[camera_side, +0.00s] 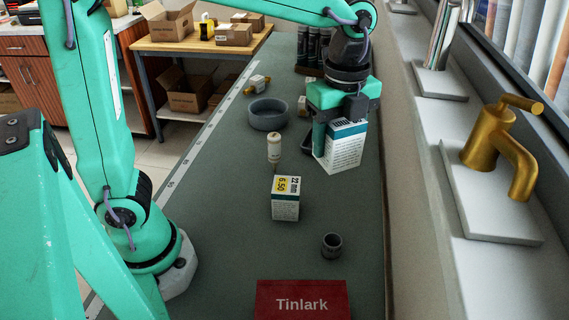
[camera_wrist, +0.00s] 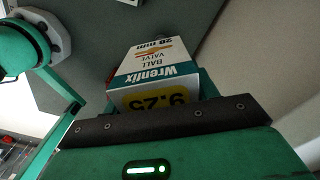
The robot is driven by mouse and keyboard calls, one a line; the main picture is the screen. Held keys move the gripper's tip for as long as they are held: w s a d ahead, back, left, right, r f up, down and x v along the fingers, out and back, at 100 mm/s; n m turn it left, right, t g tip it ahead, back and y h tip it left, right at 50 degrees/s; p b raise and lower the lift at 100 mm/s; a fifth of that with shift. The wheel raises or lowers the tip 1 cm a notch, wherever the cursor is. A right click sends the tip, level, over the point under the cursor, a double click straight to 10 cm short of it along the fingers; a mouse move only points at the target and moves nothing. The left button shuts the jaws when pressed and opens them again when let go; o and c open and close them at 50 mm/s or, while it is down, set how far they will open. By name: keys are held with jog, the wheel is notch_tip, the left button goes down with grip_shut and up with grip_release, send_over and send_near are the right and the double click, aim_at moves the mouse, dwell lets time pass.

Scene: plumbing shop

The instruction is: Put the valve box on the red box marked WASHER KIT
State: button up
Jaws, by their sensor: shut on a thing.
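My gripper (camera_side: 335,118) is at the far right part of the bench in the side view, shut on a white and teal valve box (camera_side: 343,148). The wrist view shows this box (camera_wrist: 158,65) reading "Wrenlix BALL VALVE 28 mm", with a yellow 9.25 price label. The side view does not clearly show whether its bottom touches the bench. A red box (camera_side: 302,303) lies at the near edge, well away from my gripper. It reads "Tinlark"; no WASHER KIT marking shows, and its lower part is cut off by the frame.
A similar white box (camera_side: 285,205) with a 6.50 label stands mid-bench. Near it are a white cylindrical part (camera_side: 274,146), a dark fitting (camera_side: 332,245) and a grey ring (camera_side: 267,115). Dark bottles (camera_side: 313,48) stand behind. A brass tap (camera_side: 500,150) stands on the right ledge.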

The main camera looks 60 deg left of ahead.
jog(key=s+d+m, duration=0.4)
jog(key=s+d, duration=0.4)
jog(key=d, duration=0.1)
jog(key=m, duration=0.3)
send_over(302, 304)
notch_tip(302, 304, down, 4)
jog(key=shift+f, duration=4.75)
jog(key=shift+f, duration=0.15)
jog(key=o, duration=1.3)
notch_tip(302, 304, up, 12)
jog(key=shift+r, duration=0.15)
